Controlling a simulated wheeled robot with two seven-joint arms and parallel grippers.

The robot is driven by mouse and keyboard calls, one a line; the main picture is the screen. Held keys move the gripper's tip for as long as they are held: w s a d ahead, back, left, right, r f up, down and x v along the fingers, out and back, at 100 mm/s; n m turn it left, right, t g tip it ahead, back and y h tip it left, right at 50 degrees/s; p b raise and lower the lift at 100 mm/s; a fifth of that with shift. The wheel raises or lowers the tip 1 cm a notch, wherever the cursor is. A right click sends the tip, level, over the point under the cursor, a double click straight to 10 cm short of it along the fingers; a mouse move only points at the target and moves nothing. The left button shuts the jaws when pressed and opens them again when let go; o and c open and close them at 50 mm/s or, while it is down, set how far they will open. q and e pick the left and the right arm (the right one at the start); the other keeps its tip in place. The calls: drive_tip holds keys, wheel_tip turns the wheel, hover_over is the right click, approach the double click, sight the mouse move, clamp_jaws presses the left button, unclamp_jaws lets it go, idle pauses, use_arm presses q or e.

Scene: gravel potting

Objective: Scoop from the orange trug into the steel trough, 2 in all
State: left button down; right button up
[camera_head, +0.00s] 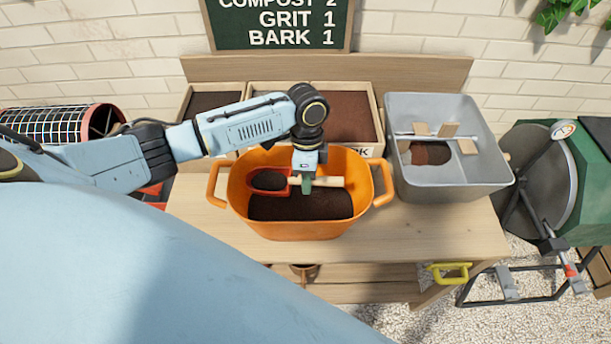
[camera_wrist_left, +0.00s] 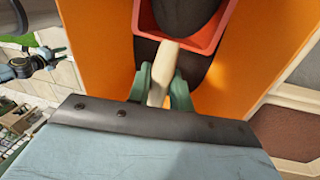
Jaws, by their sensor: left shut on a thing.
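The orange trug (camera_head: 300,229) stands on the bench with dark, soil-like material in its bottom. My left gripper (camera_head: 306,186) is over the trug, shut on the wooden handle of a red scoop (camera_head: 285,190). The scoop's red pan points left, within the trug's rim, with dark material in it. In the left wrist view, the green fingers (camera_wrist_left: 160,90) grip the pale handle, and the red scoop (camera_wrist_left: 206,42) holds dark material. The steel trough (camera_head: 455,187) stands right of the trug, with some brown material inside. My right gripper (camera_wrist_left: 55,62) shows small in the left wrist view.
Wooden bins (camera_head: 345,88) with brown fill stand behind the trug. Wooden pieces (camera_head: 448,130) lie on a bar across the trough. A wire-mesh drum (camera_head: 60,124) is at left and a green machine (camera_head: 565,185) at right. The bench front (camera_head: 400,235) is clear.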

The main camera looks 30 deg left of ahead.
use_arm(q)
drive_tip(key=shift+y, duration=0.4)
drive_tip(key=shift+w+d+r+p, duration=0.1)
drive_tip(key=shift+d+r+p, duration=0.1)
drive_tip(key=shift+r+p, duration=1.3)
drive_tip(key=shift+w+d+r+p, duration=0.1)
drive_tip(key=shift+d+r+p, duration=0.1)
drive_tip(key=shift+r+p, duration=1.25)
drive_tip(key=shift+w+d+r+p, duration=0.1)
drive_tip(key=shift+d+r+p, duration=0.1)
drive_tip(key=shift+r+p, duration=1.25)
drive_tip(key=shift+w+d+r+g, duration=0.1)
drive_tip(key=shift+r+g, duration=0.05)
drive_tip(key=shift+r, duration=0.3)
drive_tip(key=shift+d+r+g, duration=0.1)
drive_tip(key=shift+r+g, duration=0.05)
drive_tip(key=shift+r, duration=0.25)
